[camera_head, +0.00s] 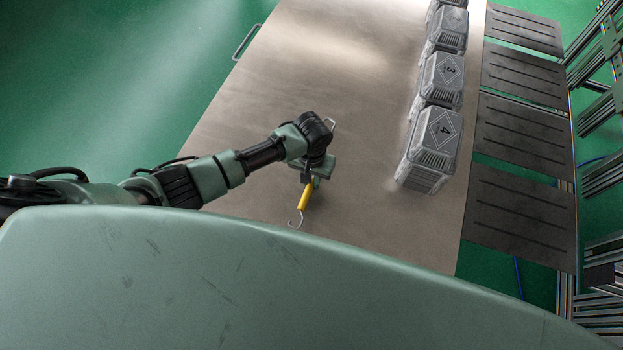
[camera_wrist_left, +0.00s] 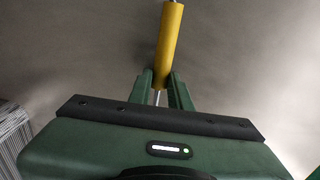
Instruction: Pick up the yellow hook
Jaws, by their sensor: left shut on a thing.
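The yellow hook (camera_head: 304,199) has a yellow handle and a bent metal hook end that points toward the bottom of the head view. My left gripper (camera_head: 311,182) is shut on it near the upper end of the yellow part. In the left wrist view the yellow handle (camera_wrist_left: 169,42) stands out beyond the two green fingers (camera_wrist_left: 160,90), and a thin metal shaft shows between them. My right gripper is not in view.
Grey numbered containers (camera_head: 441,80) stand in a row along the table's right side. Dark grooved panels (camera_head: 520,130) lie beyond that edge, with metal frames (camera_head: 600,110) farther right. A handle (camera_head: 246,42) is on the left edge. The table's middle is clear.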

